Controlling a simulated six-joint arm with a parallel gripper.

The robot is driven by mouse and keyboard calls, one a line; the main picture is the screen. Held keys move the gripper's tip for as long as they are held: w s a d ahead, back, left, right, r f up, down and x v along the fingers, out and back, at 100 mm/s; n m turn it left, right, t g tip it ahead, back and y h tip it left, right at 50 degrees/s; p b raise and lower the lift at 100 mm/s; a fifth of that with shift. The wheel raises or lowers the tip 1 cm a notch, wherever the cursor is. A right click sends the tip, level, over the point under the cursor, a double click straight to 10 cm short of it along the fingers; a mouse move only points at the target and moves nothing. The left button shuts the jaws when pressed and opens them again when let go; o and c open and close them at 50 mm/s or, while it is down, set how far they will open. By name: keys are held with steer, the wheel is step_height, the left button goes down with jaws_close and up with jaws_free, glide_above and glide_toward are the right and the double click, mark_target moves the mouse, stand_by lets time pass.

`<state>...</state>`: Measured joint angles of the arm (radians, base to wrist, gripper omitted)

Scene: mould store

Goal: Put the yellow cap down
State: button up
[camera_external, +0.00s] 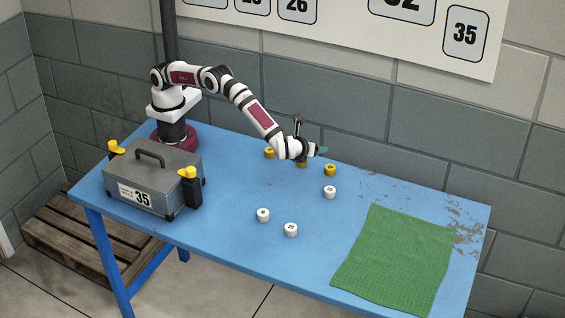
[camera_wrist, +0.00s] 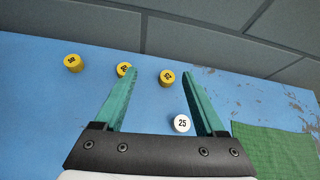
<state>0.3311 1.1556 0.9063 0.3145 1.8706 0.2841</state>
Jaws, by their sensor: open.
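Three yellow caps with dark numbers stand on the blue table in a loose row: a left one (camera_external: 269,153), a middle one (camera_external: 302,164) partly hidden by my gripper, and a right one (camera_external: 330,170). The wrist view also shows the left cap (camera_wrist: 73,63), the middle cap (camera_wrist: 124,69) and the right cap (camera_wrist: 167,77). My gripper (camera_external: 322,150) is open and empty above the table near the middle and right caps. In the wrist view its teal fingers (camera_wrist: 161,70) are spread wide, the left fingertip close to the middle cap in the picture.
White caps (camera_external: 330,192) (camera_external: 263,215) (camera_external: 291,230) stand nearer the front; one marked 25 (camera_wrist: 181,123) shows between my fingers. A green cloth (camera_external: 395,260) lies at right. A grey case (camera_external: 150,180) marked 35 stands at left. The wall (camera_external: 430,125) is behind.

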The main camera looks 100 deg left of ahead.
steer(key=s+a+r+n+g+h, duration=0.1)
steer(key=s+a+r+n+h, duration=0.15)
steer(key=s+r, duration=0.55)
steer(key=s+a+r+n+h, duration=0.25)
steer(key=s+r, duration=0.25)
steer(key=s, duration=0.4)
steer(key=s+d+f+n+h, duration=0.1)
steer(key=s+n+h, duration=0.1)
steer(key=s, duration=0.9)
steer(key=s+d+f+n+h, duration=0.1)
steer(key=s+n, duration=0.3)
steer(key=s, duration=0.7)
steer(key=shift+d+f+t+h, duration=0.25)
steer(key=shift+f+t+h, duration=0.15)
steer(key=shift+f+h, duration=0.35)
